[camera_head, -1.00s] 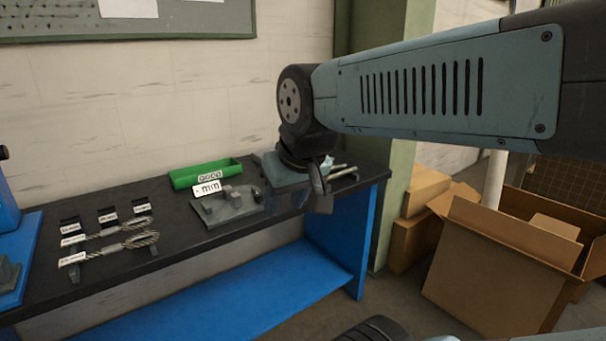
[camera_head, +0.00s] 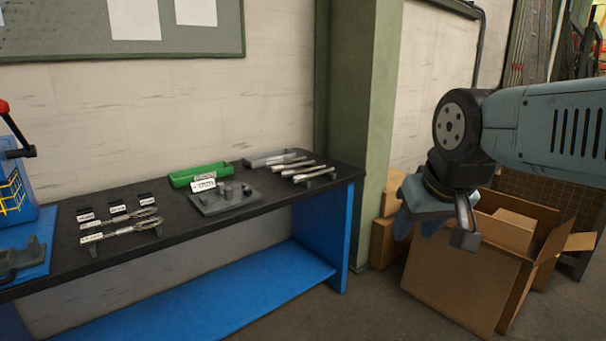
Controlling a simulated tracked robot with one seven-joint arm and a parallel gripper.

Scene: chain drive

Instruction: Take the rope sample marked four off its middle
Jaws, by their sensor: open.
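Two rope samples with looped ends lie on the left part of the dark bench top, the nearer rope sample (camera_head: 125,230) in front of the farther one (camera_head: 146,212). Small white tags lie by them, but the markings are too small to read, so I cannot tell which is marked four. My gripper (camera_head: 440,228) is open and empty, off to the right of the bench in front of a cardboard box. It is far from the rope samples.
The bench (camera_head: 215,228) also holds a green tray (camera_head: 199,173), a grey fixture with a white label (camera_head: 224,198) and several metal rods (camera_head: 300,168) at its right end. A blue machine (camera_head: 15,185) stands at the left. An open cardboard box (camera_head: 465,277) is on the floor.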

